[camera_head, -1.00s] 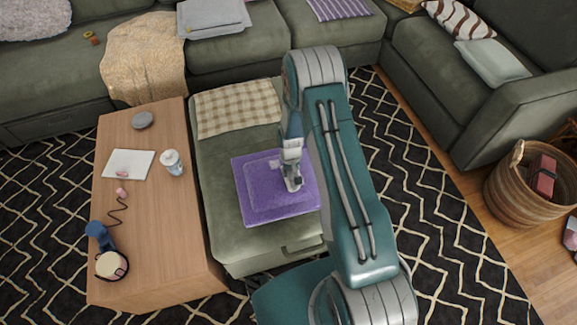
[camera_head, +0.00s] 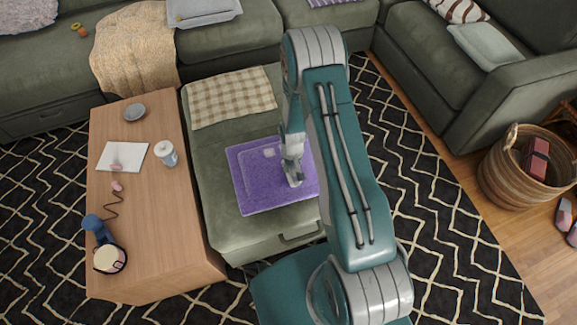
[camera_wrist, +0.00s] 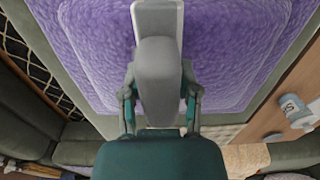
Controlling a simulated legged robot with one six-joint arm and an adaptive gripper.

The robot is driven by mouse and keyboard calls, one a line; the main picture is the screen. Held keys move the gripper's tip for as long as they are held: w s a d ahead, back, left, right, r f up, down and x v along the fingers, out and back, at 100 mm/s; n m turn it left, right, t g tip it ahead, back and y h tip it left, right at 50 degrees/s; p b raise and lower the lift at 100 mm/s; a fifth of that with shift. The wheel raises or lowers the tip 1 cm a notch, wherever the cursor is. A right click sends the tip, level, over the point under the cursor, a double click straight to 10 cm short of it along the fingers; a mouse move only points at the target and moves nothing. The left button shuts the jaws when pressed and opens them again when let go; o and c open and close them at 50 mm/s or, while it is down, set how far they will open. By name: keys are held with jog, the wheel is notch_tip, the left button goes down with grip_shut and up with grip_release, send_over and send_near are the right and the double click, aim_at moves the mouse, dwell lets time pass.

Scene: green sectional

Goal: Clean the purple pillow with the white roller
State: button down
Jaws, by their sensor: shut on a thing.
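The purple pillow (camera_head: 250,190) lies flat on the green ottoman seat. My gripper (camera_head: 293,175) is over the right part of its top, pointing down. In the wrist view the pillow (camera_wrist: 230,50) fills most of the upper picture. My gripper (camera_wrist: 160,105) is shut there on a pale thing, seemingly the white roller (camera_wrist: 157,12), whose white end shows past a grey part between the fingers. Whether the roller touches the pillow is hard to tell. A small pale patch shows on the pillow's far part in the head view; I cannot tell what it is.
A checked cloth (camera_head: 230,98) lies on the ottoman (camera_head: 215,150) behind the pillow. A wooden table (camera_head: 150,215) stands close on the left with a white bottle (camera_head: 166,153), a notebook (camera_head: 122,156) and a blue lamp-like item (camera_head: 97,228). A wicker basket (camera_head: 510,175) is at the right.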

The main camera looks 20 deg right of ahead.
jog(key=shift+w+d, duration=0.2)
jog(key=shift+w, duration=5.45)
jog(key=shift+w+d, duration=0.1)
jog(key=shift+w, duration=1.05)
jog(key=shift+r, duration=0.1)
jog(key=shift+r, duration=2.95)
notch_tip(320, 180, up, 3)
